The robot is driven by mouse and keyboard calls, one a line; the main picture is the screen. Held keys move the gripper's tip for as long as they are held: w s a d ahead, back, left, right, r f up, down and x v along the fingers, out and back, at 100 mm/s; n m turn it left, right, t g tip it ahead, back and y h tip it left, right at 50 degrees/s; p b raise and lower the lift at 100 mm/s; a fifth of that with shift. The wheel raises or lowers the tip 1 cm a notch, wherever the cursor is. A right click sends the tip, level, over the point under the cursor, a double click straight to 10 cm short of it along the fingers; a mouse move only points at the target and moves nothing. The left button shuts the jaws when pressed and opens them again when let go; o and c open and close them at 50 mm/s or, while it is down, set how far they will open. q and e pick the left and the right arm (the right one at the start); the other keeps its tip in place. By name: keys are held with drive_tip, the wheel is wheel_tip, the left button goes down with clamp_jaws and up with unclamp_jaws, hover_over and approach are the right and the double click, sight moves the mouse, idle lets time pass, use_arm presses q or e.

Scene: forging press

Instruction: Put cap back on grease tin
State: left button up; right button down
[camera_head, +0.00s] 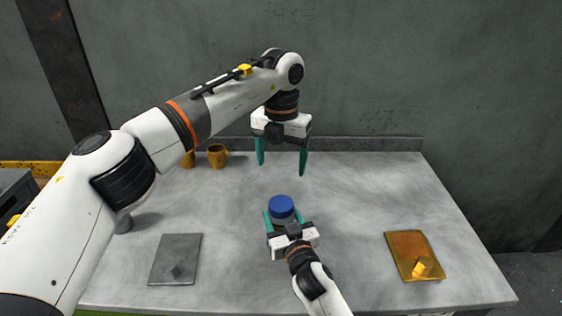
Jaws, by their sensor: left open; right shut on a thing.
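The blue cap (281,205) sits on top of the grey tin (284,221), near the middle of the table. It looks level, but I cannot tell whether it is fully seated. My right gripper (283,214) comes from the front and is shut on the tin, with a green finger on each side. The gripper body hides the tin's lower part. My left gripper (281,169) is open and empty, pointing down, above and behind the cap and apart from it.
Two orange-brown mugs (217,156) stand at the back left. A grey cylinder (123,225) is partly hidden by my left arm. The table's right middle is clear.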

drive_tip(key=shift+c, duration=1.6)
unclamp_jaws()
drive_tip(key=v, duration=1.2)
drive_tip(key=shift+d+f, duration=0.1)
